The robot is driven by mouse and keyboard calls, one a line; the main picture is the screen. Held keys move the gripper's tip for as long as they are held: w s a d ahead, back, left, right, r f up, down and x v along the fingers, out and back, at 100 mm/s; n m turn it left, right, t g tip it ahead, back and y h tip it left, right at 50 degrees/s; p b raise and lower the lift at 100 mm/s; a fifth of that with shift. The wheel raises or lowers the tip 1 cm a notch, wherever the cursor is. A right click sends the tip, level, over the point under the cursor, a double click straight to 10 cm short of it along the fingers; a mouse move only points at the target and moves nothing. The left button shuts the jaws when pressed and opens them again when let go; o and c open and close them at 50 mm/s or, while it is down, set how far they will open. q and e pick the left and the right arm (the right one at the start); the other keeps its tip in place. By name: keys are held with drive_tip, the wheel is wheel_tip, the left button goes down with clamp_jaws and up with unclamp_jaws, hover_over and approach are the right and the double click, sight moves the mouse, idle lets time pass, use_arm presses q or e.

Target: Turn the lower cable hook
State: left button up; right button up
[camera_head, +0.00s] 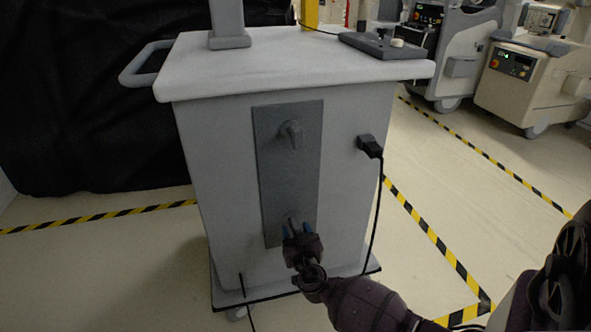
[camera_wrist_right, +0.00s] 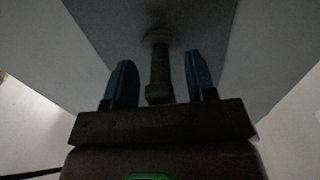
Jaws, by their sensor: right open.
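The lower cable hook (camera_wrist_right: 159,72) shows in the right wrist view as a dark grey peg standing out from the grey panel, with its end bent downward. My right gripper (camera_wrist_right: 160,85) is open, with one blue-tipped finger on each side of the hook and a visible gap to both. In the head view my right gripper (camera_head: 293,228) is at the lower end of the dark grey panel (camera_head: 287,170) and largely covers the lower hook (camera_head: 291,220). The upper cable hook (camera_head: 291,133) sits near the panel's top. My left gripper is not in view.
The panel is on a white cart (camera_head: 220,190) with a side handle (camera_head: 135,72). A black plug (camera_head: 369,146) with a hanging cable (camera_head: 376,215) is right of the panel. Yellow-black tape (camera_head: 440,250) marks the floor. Other carts (camera_head: 535,85) stand at the back right.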

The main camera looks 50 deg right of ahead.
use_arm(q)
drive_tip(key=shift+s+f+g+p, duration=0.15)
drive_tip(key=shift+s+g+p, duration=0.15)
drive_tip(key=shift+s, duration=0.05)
use_arm(e)
drive_tip(key=v, duration=1)
drive_tip(key=shift+s+a, duration=0.2)
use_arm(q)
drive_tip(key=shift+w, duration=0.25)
use_arm(e)
drive_tip(key=shift+f, duration=0.1)
